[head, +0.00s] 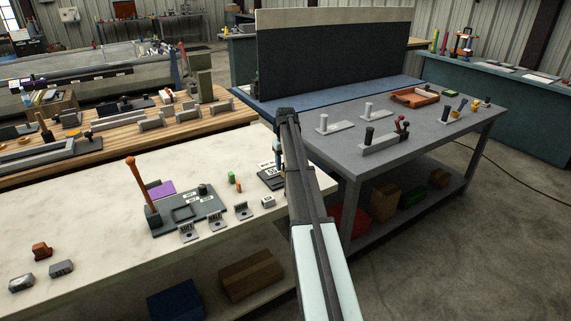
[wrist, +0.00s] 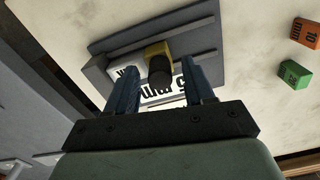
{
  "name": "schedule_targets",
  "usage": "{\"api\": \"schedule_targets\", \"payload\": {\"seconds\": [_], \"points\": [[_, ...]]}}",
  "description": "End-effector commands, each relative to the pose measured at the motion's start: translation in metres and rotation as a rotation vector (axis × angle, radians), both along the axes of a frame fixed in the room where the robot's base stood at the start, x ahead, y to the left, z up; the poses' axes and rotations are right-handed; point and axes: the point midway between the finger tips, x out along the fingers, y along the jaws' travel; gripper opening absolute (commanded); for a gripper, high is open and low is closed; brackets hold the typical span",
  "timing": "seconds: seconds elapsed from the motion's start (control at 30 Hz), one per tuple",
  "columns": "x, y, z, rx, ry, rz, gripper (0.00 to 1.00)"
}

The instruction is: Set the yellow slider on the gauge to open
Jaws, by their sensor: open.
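The gauge (wrist: 198,38) is a dark grey panel with raised rails on the pale bench. In the head view it (head: 268,180) lies near the bench's right end, partly behind my arm. The yellow slider (wrist: 156,49) carries a dark round knob (wrist: 160,71). My gripper (wrist: 158,68) is open, with its two blue fingers on either side of the knob; whether they touch it I cannot tell. In the head view my arm hides most of the gripper.
An orange block (wrist: 306,33) and a green block (wrist: 294,74) lie beside the gauge. On the pale bench (head: 85,205) stand a grey fixture with an orange-handled lever (head: 142,185) and several small labelled brackets. A grey table (head: 435,135) with knobbed fixtures is at right.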

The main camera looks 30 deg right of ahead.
Motion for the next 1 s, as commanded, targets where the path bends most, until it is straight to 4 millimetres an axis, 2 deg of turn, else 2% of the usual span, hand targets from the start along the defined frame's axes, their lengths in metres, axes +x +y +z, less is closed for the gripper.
{"api": "schedule_targets", "payload": {"seconds": [0.27, 0.8, 1.0], "points": [[0.0001, -0.0001, -0.0008, 0.000, 0.000, 0.000, 0.52], [0.0001, -0.0001, -0.0007, 0.000, 0.000, 0.000, 0.00], [0.0001, 0.0000, -0.0007, 0.000, 0.000, 0.000, 0.00]]}}
